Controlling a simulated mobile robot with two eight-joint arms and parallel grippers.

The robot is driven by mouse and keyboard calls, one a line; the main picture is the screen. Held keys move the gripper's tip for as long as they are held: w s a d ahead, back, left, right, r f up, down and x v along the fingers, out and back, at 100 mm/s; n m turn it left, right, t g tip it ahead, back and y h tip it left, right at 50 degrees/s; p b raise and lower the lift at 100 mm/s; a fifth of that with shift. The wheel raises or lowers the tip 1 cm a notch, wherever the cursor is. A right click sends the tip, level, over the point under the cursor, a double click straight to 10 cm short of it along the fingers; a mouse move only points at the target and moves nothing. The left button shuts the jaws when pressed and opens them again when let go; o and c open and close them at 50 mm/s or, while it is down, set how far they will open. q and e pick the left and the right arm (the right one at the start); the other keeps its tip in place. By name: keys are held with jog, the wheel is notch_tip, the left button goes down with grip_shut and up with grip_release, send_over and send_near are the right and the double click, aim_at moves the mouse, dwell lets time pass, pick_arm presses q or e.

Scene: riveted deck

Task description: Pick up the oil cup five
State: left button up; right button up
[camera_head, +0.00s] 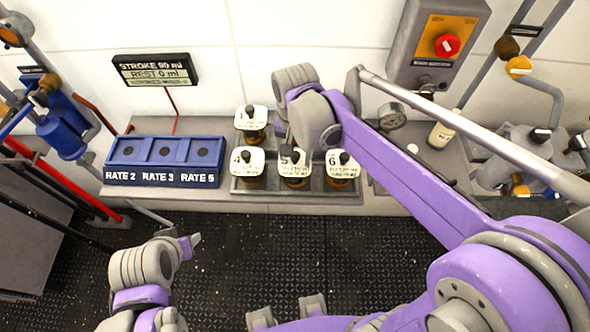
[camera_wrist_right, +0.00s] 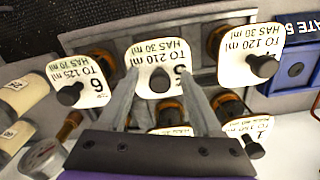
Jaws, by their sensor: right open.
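Oil cup five (camera_head: 293,163) stands in the front row of the rack, an amber cup with a white label and dark knob. In the head view, my right wrist hides part of the area behind the cup. My left gripper (camera_head: 190,244) is low at the left, away from the cups, its jaw opening unclear.
Cup four (camera_head: 247,163) and cup six (camera_head: 342,165) stand close on either side. Another cup (camera_head: 250,120) stands behind cup four. A blue rate block (camera_head: 165,160) is to the left. A control box (camera_head: 436,45) and a gauge (camera_head: 391,117) are to the right.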

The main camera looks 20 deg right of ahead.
grip_shut()
dwell(0.3)
dwell(1.1)
